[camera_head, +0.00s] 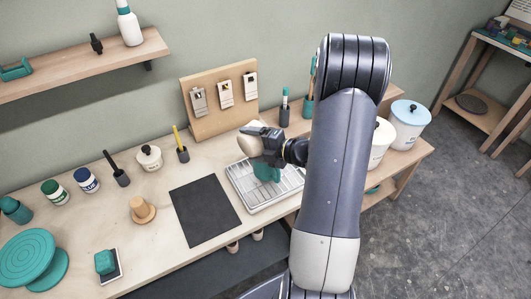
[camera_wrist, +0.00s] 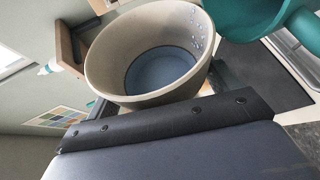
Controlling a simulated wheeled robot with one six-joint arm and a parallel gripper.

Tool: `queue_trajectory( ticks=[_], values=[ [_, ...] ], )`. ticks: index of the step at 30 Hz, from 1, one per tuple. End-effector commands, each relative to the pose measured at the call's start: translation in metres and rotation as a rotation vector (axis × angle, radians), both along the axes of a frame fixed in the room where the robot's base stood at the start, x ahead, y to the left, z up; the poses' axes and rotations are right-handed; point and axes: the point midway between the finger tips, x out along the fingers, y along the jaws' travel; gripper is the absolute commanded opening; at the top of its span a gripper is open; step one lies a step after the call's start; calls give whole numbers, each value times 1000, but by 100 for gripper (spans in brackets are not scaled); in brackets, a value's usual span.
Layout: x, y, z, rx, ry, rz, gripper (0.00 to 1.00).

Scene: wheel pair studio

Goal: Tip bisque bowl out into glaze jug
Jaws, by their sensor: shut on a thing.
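The bisque bowl (camera_head: 248,144) is cream-beige and held in my gripper (camera_head: 266,137), above the wire rack. In the wrist view the bowl (camera_wrist: 110,58) fills the middle, with its mouth towards the camera. A blue-grey disc shows at its bottom, and pale specks dot its inner wall. My gripper (camera_wrist: 165,118) is shut on the bowl; its dark finger bar lies along the bowl's near side. The teal glaze jug (camera_head: 267,172) stands on the rack below, partly hidden by the gripper. In the wrist view its teal body (camera_wrist: 240,18) is at upper right, beside the bowl.
The wire rack tray (camera_head: 240,188) stands on the bench, next to a dark mat (camera_head: 205,210). A tile board (camera_head: 186,98) stands behind. White canisters (camera_head: 410,122) are at right. Jars, a wooden stamp (camera_head: 142,209) and a teal turntable (camera_head: 27,257) are at left.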

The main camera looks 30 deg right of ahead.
Motion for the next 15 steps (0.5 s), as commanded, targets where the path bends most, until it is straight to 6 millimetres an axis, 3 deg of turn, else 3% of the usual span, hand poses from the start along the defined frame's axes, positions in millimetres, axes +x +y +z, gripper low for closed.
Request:
queue_trajectory(
  ticks=[5,13,15],
  values=[
    [-1,6,4,-102,-26,2,55],
    [-5,24,-22,-240,-56,2,55],
    [-5,26,-16,-295,-70,3,55]
  ],
)
